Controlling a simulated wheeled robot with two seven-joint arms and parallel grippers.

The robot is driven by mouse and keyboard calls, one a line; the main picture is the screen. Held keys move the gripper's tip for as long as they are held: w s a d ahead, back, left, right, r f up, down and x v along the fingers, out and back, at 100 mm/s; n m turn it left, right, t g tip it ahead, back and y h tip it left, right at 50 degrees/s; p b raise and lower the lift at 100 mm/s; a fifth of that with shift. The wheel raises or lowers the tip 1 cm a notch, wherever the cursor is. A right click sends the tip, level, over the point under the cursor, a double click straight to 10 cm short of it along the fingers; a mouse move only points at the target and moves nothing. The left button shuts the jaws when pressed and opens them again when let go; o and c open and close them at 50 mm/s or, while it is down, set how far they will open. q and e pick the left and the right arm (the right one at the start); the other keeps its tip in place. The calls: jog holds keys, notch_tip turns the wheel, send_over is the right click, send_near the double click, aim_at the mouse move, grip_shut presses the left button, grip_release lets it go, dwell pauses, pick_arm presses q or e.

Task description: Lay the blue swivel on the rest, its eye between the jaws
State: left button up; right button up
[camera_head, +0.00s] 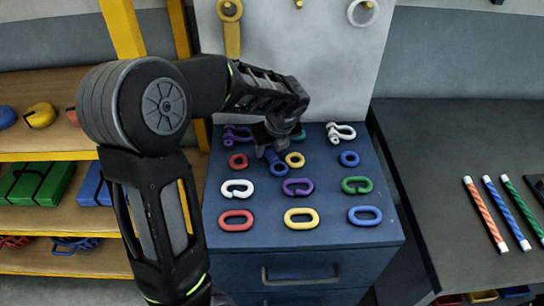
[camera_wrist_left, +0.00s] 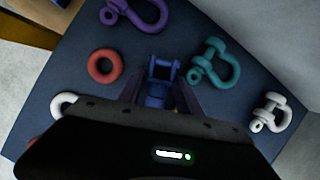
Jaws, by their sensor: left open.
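The blue swivel (camera_head: 277,163) lies on top of the dark blue cabinet, just in front of my left gripper (camera_head: 270,142). In the left wrist view the swivel (camera_wrist_left: 156,88) shows between the two fingers of that gripper (camera_wrist_left: 161,95), its forked end pointing away. The fingers are apart, one on each side of it. The swivel's near part is hidden by the gripper body. I cannot make out the rest or its jaws in either view. My right gripper is not in view.
The cabinet top (camera_head: 330,237) holds rows of links and rings, such as a red ring (camera_head: 238,161) and yellow ring (camera_head: 295,160). Purple (camera_head: 237,134), teal (camera_wrist_left: 219,65) and white (camera_head: 341,132) shackles lie behind. A dark table (camera_head: 440,150) at right carries striped rods (camera_head: 485,214).

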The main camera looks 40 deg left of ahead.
pick_arm(q)
jog(key=shift+c, duration=0.4)
grip_shut()
